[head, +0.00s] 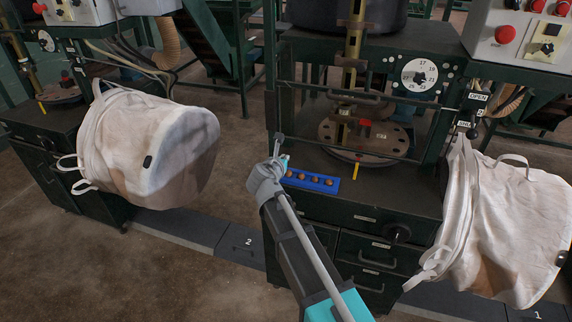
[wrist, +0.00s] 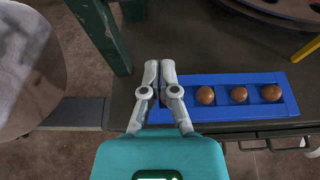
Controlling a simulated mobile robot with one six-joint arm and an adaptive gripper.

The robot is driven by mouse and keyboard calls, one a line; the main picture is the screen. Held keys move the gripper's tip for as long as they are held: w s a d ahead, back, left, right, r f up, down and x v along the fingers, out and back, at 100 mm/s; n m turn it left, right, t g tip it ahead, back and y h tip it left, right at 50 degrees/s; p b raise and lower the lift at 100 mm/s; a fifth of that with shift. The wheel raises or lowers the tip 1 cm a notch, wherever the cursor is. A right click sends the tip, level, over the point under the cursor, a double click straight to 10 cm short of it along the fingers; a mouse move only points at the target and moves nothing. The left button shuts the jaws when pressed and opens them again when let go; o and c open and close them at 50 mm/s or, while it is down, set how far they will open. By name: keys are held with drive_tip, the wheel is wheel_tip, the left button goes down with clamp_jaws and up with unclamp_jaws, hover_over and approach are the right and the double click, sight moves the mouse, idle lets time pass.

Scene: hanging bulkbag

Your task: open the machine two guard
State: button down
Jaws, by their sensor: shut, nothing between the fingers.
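The machine in the middle of the head view has a dark guard frame (head: 345,90) with thin horizontal bars and a curved handle across its front. The guard's lower bar passes in front of the round table plate, so it looks lowered. I cannot tell for sure which machine is number two; a floor plate marked 2 (head: 248,242) lies left of this machine. My gripper (head: 279,140) is shut and empty, left of the guard's lower front. In the wrist view my gripper (wrist: 161,66) is over the left end of a blue tray (wrist: 232,112).
The tray holds several brown balls (wrist: 239,95) on the machine's front ledge. White bulk bags hang at left (head: 150,145) and right (head: 505,215). A dial (head: 420,77) and a label reading OPEN (head: 478,97) are on the machine's right. A green post (wrist: 100,35) stands close to the gripper.

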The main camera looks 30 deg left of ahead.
drive_tip(key=x, duration=0.5)
drive_tip(key=shift+w+a+r+b, duration=0.1)
drive_tip(key=shift+w+r+b, duration=0.1)
drive_tip(key=shift+w+b, duration=0.2)
drive_tip(key=shift+r+p, duration=1.65)
wheel_tip(320, 180, up, 29)
drive_tip(key=p, duration=2.8)
drive_tip(key=shift+p, duration=0.35)
drive_tip(key=shift+f, duration=0.15)
drive_tip(key=shift+s+f, duration=0.1)
drive_tip(key=shift+f, duration=0.15)
